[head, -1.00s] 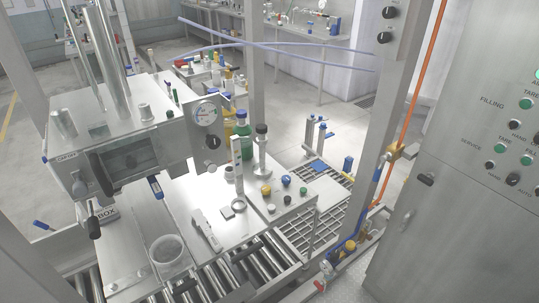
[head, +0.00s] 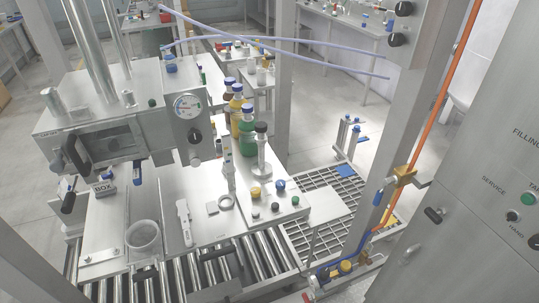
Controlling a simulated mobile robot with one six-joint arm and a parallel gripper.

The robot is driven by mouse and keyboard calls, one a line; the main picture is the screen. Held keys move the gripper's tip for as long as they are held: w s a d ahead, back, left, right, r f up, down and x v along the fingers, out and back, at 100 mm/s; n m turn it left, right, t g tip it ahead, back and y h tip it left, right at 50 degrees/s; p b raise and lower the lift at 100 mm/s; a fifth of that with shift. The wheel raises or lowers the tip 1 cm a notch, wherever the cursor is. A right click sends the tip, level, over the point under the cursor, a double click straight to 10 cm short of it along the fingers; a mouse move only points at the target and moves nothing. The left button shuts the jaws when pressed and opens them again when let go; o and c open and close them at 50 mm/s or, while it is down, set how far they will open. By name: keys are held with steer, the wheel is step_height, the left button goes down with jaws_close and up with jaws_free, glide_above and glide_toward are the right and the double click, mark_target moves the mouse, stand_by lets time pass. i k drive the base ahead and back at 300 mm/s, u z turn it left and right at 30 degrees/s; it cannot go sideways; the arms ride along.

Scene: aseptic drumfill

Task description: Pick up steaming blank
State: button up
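I cannot tell for certain which part is the steaming blank. Several small parts lie on the steel worktop (head: 165,195) below the filling machine (head: 105,140). They include a flat grey square piece (head: 212,208), a grey ring (head: 226,203) to its right and a pale handheld tool (head: 184,222) to its left. A clear round cup (head: 143,238) stands at the front left of the worktop. Small yellow, blue, green and black knobs or caps (head: 255,192) sit at the right. My gripper is not in view.
A roller conveyor (head: 205,268) runs along the front. Green, yellow and brown bottles (head: 246,140) stand behind the small parts. A steel post (head: 390,150) with an orange hose (head: 440,105) and a control cabinet (head: 450,235) stand at the right. Floor grating (head: 345,205) lies between.

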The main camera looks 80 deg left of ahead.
mark_target(262, 170)
steer(key=u, duration=0.1)
steer(key=i, duration=0.7)
steer(key=u, duration=1.05)
steer(key=k, duration=0.3)
steer(key=u, duration=3.25)
